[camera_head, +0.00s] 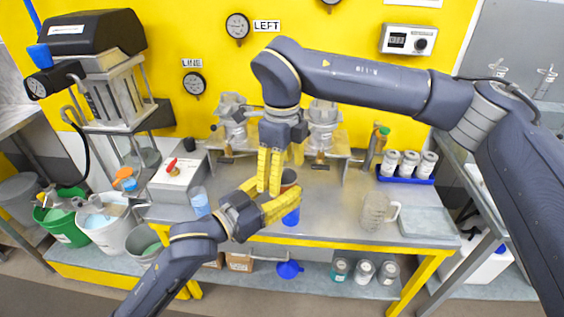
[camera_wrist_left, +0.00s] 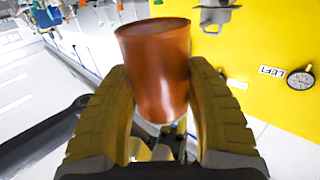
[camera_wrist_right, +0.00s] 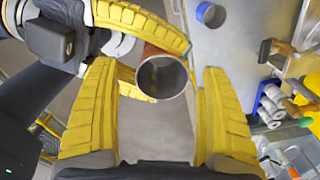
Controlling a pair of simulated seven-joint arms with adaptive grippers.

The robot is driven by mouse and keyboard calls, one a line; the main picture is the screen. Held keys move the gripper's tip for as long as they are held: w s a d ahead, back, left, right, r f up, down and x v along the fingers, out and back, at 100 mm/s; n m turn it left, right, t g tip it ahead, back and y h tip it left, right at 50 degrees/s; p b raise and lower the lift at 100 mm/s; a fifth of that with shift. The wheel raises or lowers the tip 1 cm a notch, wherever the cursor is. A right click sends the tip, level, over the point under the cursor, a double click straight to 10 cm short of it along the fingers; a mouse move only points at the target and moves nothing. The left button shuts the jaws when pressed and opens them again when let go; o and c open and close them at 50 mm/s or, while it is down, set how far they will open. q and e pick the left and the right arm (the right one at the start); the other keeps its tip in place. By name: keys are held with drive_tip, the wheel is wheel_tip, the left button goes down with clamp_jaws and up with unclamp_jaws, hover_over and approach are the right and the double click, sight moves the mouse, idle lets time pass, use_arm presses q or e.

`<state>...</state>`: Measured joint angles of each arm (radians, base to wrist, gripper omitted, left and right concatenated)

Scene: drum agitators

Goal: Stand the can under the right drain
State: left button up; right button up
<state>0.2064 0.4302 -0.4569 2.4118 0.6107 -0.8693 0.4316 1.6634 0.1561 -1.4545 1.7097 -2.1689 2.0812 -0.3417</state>
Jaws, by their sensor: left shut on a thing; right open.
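The can is a copper-brown open cylinder (camera_head: 289,177), mostly hidden behind yellow fingers in the head view. My left gripper (camera_head: 277,188) is shut on it and holds it above the bench front. In the left wrist view the can (camera_wrist_left: 158,70) sits between both fingers. My right gripper (camera_head: 269,188) is open, pointing down at the can from above. In the right wrist view the can's open mouth (camera_wrist_right: 163,76) lies between the spread right fingers; contact cannot be told. The right drain (camera_head: 320,158) is a brass valve under the right drum unit (camera_head: 322,122), at the bench back.
A blue cup (camera_head: 291,217) stands just below the grippers at the bench front. A clear jug (camera_head: 376,210) and a grey tray (camera_head: 425,222) are at right. White jars (camera_head: 409,163) stand in a blue tray. A box with a red switch (camera_head: 178,175) is at left.

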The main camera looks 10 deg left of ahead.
drive_tip(key=shift+f, duration=0.25)
drive_tip(key=shift+s, duration=0.1)
drive_tip(key=c, duration=1.3)
use_arm(q)
drive_tip(key=o, duration=1.2)
